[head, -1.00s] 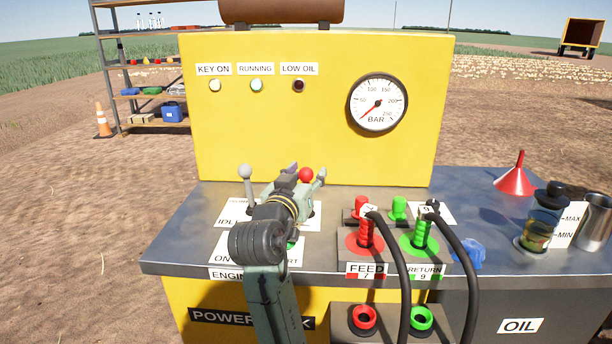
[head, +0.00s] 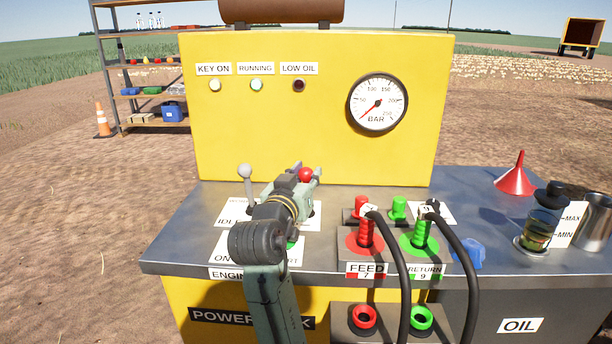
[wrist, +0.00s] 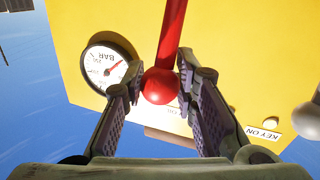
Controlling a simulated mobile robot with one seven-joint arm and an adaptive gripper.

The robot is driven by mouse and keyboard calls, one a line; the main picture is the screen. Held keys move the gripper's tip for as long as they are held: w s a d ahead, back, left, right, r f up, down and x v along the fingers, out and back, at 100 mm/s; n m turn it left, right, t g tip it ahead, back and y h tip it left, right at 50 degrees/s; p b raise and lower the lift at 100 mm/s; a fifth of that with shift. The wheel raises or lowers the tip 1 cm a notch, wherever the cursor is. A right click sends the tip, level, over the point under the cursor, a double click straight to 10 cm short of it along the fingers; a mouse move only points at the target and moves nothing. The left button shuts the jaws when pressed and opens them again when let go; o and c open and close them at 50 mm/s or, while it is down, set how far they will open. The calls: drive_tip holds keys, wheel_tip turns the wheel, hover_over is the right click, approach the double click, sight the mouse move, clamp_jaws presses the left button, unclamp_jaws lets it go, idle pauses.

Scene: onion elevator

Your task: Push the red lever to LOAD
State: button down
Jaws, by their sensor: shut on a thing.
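The red lever shows its round red knob (head: 306,174) in the head view, between my fingers on the left part of the bench. The wrist view shows the red ball (wrist: 161,86) and part of the red shaft (wrist: 173,35) between the two fingers. My gripper (head: 306,170) is shut on the red lever near its knob, with a finger on each side. The lever's base and its LOAD marking are hidden behind my gripper and wrist; I cannot read the lever's position.
A grey-knobbed lever (head: 246,172) stands close on the left of my gripper. The yellow panel (head: 300,130) with its gauge (head: 377,102) rises behind. Red FEED (head: 366,235) and green RETURN (head: 422,235) couplings with black hoses stand to the right.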

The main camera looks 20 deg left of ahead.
drive_tip(key=shift+w+r, duration=0.1)
drive_tip(key=shift+r, duration=0.05)
drive_tip(key=p, duration=0.1)
drive_tip(key=w+r+g+p, duration=0.1)
drive_tip(key=p, duration=0.1)
drive_tip(key=shift+a, duration=0.25)
drive_tip(key=shift+w+a+f+p, duration=0.1)
drive_tip(key=shift+w+a+p, duration=0.05)
drive_tip(key=shift+w+p, duration=0.65)
drive_tip(key=w+a+f, duration=0.1)
drive_tip(key=w, duration=0.4)
drive_tip(key=shift+w+a, duration=0.4)
drive_tip(key=shift+f, duration=0.15)
drive_tip(key=c, duration=1.6)
unclamp_jaws()
drive_tip(key=o, duration=0.3)
